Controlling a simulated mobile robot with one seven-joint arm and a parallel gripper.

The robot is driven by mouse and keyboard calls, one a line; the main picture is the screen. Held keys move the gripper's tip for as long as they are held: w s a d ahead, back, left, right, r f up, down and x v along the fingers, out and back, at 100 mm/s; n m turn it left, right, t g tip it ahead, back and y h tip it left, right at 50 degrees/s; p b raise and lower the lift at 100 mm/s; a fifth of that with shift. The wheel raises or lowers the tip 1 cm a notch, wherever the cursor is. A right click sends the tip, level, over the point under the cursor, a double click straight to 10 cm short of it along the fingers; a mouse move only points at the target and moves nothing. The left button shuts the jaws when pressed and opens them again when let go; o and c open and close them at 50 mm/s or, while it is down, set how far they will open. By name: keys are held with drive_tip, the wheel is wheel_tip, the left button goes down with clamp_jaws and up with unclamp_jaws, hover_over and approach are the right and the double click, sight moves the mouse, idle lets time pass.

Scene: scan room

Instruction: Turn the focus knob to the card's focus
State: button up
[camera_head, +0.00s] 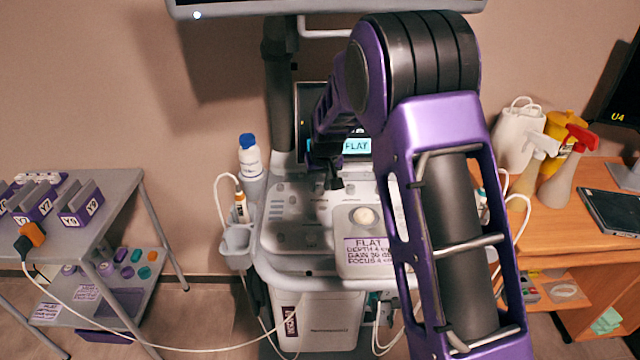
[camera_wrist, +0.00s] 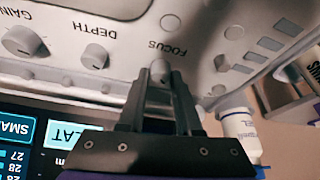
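The focus knob (camera_wrist: 159,68) sits by the FOCUS label on the console, in the wrist view. My gripper (camera_wrist: 163,76) points at it, with its two fingers close together and the knob between the tips. The fingers hide part of the knob and its pointer. In the head view my gripper (camera_head: 334,183) is over the back of the console (camera_head: 290,235), and the knob is hidden there. The card (camera_head: 369,252) at the console's front reads FLAT, with depth, gain and a focus that looks like 4 cm.
The depth knob (camera_wrist: 95,57) and gain knob (camera_wrist: 24,41) sit beside the focus knob. The screen (camera_wrist: 62,135) shows FLAT. A white bottle with a blue cap (camera_head: 250,157) stands left of the console. Spray bottles (camera_head: 568,165) stand on the right desk.

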clamp_jaws()
drive_tip(key=shift+a, duration=0.1)
drive_tip(key=shift+a+r+m+h+p, duration=0.1)
drive_tip(key=shift+m+h+p, duration=0.35)
drive_tip(key=shift+m, duration=0.55)
drive_tip(key=shift+m+h+p, duration=0.45)
drive_tip(key=shift+m+h, duration=0.3)
drive_tip(key=shift+m, duration=1.05)
drive_tip(key=o, duration=0.6)
unclamp_jaws()
drive_tip(key=shift+c, duration=0.2)
